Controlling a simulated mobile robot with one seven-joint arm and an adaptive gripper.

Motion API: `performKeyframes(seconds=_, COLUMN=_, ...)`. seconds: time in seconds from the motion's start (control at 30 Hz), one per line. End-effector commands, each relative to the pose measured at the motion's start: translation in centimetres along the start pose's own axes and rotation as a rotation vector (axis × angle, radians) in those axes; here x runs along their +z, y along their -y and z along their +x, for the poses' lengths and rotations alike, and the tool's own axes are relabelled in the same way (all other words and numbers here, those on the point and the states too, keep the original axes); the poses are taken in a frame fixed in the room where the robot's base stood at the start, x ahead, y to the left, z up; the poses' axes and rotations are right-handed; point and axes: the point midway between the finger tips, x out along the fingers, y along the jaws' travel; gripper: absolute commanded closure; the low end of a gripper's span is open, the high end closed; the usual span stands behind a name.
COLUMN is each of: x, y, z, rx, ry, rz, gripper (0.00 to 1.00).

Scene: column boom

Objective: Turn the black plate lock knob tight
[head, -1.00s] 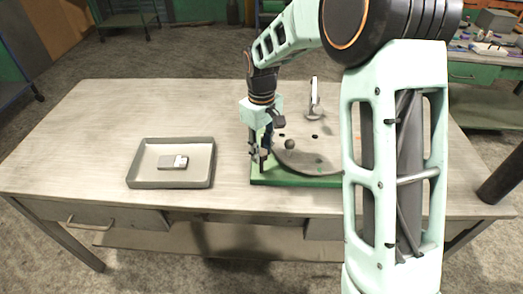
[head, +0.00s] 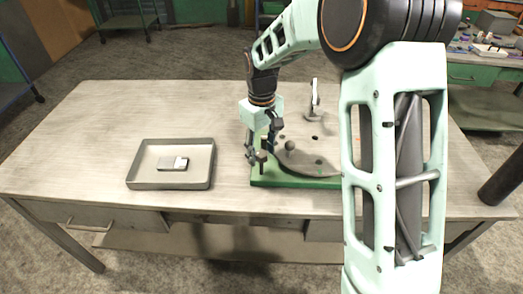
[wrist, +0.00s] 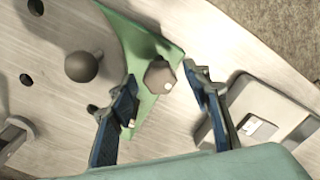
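A dark knob with a faceted, roughly hexagonal top (wrist: 160,77) stands on the corner of a green base (wrist: 158,50). In the head view the knob (head: 261,157) shows near the front left corner of the base (head: 295,182). My gripper (wrist: 162,78) is open, with its two blue fingers on opposite sides of the knob. I see gaps between fingers and knob in the wrist view. In the head view my gripper (head: 262,152) is low at the knob. Exact finger height is unclear.
A grey rounded plate (head: 310,162) with holes and a dark ball knob (head: 290,146) lies on the base. A grey tray (head: 145,183) holding a small device (head: 172,163) is at left. A grey upright part (head: 315,98) stands behind.

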Motion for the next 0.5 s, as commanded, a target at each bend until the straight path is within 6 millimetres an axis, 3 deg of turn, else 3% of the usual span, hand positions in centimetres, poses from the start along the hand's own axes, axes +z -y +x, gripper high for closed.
performKeyframes(seconds=0.27, x=-0.1, y=-0.1, z=-1.1, rx=0.002, ry=-0.003, rz=0.000, gripper=0.56)
performKeyframes(seconds=0.5, x=-0.1, y=-0.1, z=-5.9, rx=0.003, ry=-0.004, rz=0.000, gripper=0.56)
